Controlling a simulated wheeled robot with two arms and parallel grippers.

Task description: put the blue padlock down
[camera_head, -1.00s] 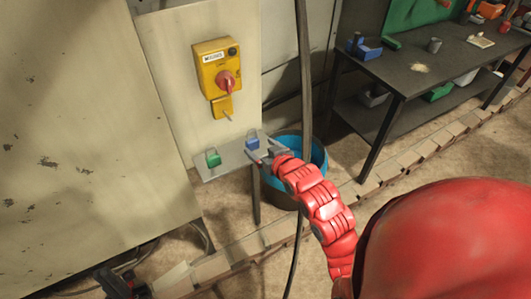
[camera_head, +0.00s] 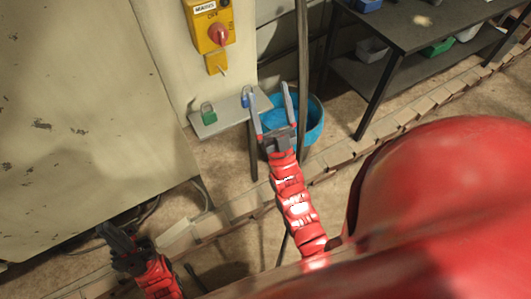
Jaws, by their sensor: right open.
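A green padlock (camera_head: 209,117) stands at the shelf's left end. A yellow switch box (camera_head: 209,27) with a red knob is above. A blue tub (camera_head: 309,122) and dark upright post (camera_head: 303,60) stand right of the shelf. A dark workbench (camera_head: 410,30) is upper right.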

